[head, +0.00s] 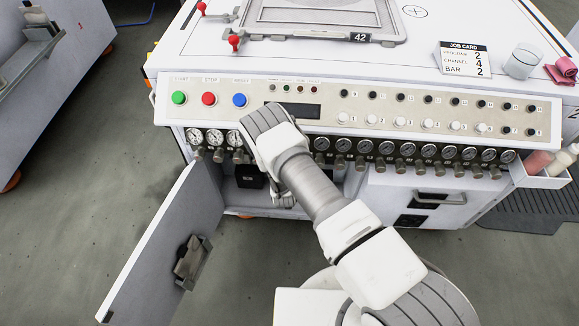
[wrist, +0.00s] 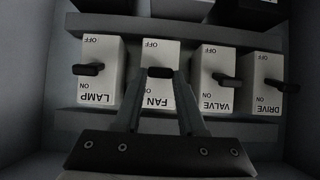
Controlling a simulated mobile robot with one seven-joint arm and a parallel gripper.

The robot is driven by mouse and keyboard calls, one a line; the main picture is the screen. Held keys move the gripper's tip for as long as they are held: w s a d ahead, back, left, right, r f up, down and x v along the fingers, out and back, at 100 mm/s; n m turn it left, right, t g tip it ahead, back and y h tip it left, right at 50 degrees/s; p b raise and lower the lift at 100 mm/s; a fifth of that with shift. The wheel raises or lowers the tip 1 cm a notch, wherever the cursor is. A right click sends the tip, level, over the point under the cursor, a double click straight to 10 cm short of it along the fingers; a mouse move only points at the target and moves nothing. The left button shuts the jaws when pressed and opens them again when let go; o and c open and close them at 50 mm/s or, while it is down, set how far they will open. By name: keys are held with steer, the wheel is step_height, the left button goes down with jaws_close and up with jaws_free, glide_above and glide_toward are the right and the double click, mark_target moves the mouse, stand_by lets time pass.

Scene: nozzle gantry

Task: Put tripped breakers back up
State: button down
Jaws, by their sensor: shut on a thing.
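In the wrist view four breakers stand in a row, their labels upside down: LAMP (wrist: 100,95), FAN (wrist: 158,55), VALVE (wrist: 214,60) and DRIVE (wrist: 268,70). Each has a black lever between its OFF mark, at the picture's top, and its ON mark below. The levers sit near mid-body; I cannot clearly tell which are tripped. My gripper (wrist: 160,78) is shut on the FAN lever (wrist: 160,72), a finger on each side. In the head view my arm reaches to the open cabinet below the panel and hides most of its inside.
The open cabinet door (head: 165,240) stands left of my arm. A row of gauges (head: 420,152) runs above the opening. The control panel (head: 262,115) has green, red and blue buttons. In the wrist view, more dark-topped blocks (wrist: 180,8) sit beyond a grey rail.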

steer(key=shift+w, duration=0.1)
steer(key=shift+c, duration=2.4)
jaws_free()
steer(key=p+v, duration=0.5)
steer(key=v, duration=1.2)
steer(key=shift+s, duration=0.2)
